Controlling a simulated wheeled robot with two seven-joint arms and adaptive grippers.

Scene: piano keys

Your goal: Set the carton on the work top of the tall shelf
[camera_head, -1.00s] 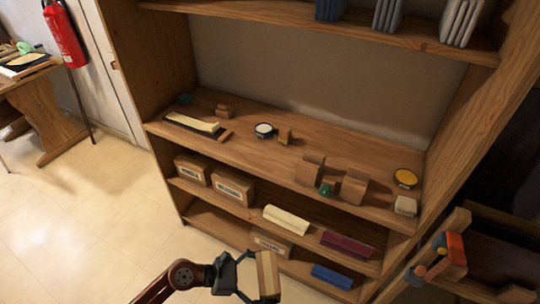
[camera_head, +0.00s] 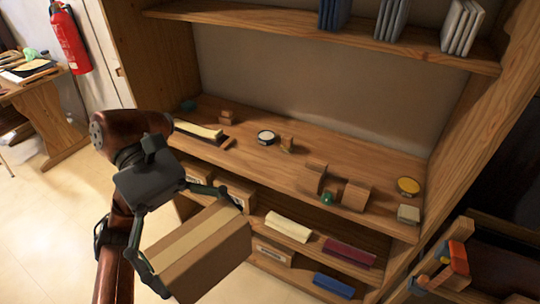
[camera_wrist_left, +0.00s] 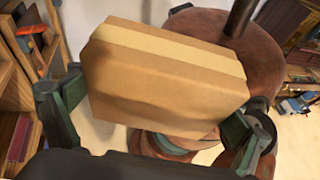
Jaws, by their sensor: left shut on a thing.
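The carton (camera_head: 208,262) is a brown cardboard box with a pale tape strip along its top. My left gripper (camera_head: 190,232) is shut on it, one finger on each side, and holds it in the air in front of the shelf. The carton also fills the middle of the left wrist view (camera_wrist_left: 165,85), between the two fingers. The tall shelf has a wooden work top (camera_head: 245,158) at mid height; the carton is in front of and lower than it in the picture. My right gripper is not in view.
On the work top are a white-lidded tin (camera_head: 266,137), wooden blocks (camera_head: 355,195), a yellow-topped tin (camera_head: 408,186) and a pale block (camera_head: 408,214). The middle has bare room. An upper shelf (camera_head: 330,40) with grey-blue books overhangs. Boxes and cloth rolls fill lower shelves.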

